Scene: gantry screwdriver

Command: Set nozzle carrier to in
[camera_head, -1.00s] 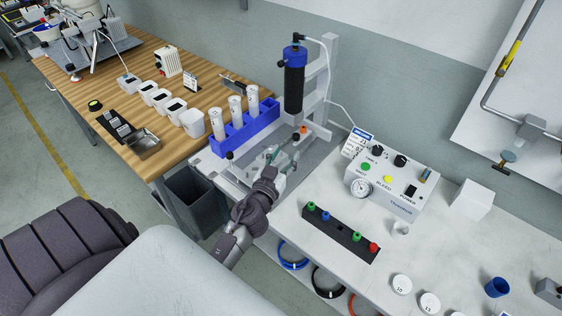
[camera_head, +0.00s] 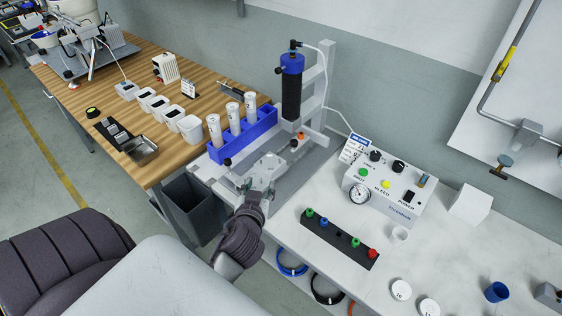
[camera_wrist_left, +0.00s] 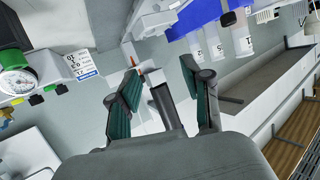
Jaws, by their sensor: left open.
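The nozzle carrier appears to be the light grey block (camera_head: 268,164) on the dispensing stand's base, in front of the black syringe barrel (camera_head: 291,92). My left gripper (camera_head: 258,188) is at the near end of this block in the head view, and its fingers are partly hidden by the wrist. In the left wrist view, my left gripper (camera_wrist_left: 164,88) is open, with its two green-padded fingers apart. A grey upright piece (camera_wrist_left: 166,108) shows between the fingers; I cannot tell whether they touch it. My right gripper is not in view.
A blue rack (camera_head: 243,139) with white tubes stands left of the stand. A control box (camera_head: 388,192) and a black strip with coloured knobs (camera_head: 339,238) are to the right. A dark bin (camera_head: 194,208) stands below the gap between tables.

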